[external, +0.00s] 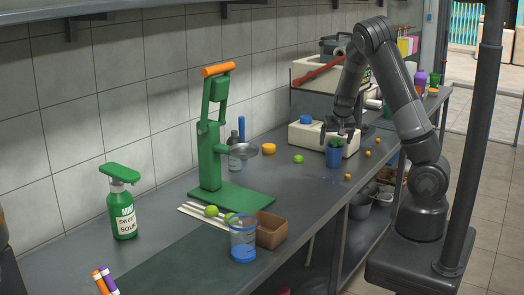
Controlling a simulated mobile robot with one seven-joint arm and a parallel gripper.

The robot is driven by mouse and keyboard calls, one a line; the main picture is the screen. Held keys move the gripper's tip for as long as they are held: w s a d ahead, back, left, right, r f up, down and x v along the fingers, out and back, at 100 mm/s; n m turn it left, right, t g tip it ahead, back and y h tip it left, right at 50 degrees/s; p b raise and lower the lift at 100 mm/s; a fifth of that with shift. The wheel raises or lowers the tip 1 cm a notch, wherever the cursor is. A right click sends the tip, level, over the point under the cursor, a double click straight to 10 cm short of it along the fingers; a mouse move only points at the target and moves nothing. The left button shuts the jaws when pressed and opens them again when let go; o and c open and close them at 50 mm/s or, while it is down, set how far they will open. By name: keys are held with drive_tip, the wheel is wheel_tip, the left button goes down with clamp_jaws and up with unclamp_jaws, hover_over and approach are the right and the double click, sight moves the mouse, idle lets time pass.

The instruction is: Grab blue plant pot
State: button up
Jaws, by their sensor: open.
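I cannot tell whether the fingers touch the pot.
A white box (314,137) stands close behind the pot. Small orange balls (367,154) and a green lime (298,159) lie nearby. A green press (214,150), a clear blue-banded cup (243,240) and a spray bottle (121,205) stand farther left.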

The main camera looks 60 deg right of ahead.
sight(334, 152)
drive_tip(key=shift+s+a+x, duration=0.1)
drive_tip(key=shift+x, duration=1.6)
drive_tip(key=shift+s+a+x, duration=0.15)
drive_tip(key=shift+x, duration=1.6)
drive_tip(key=shift+f, duration=0.1)
drive_tip(key=shift+c, duration=0.3)
drive_tip(key=c, duration=1.2)
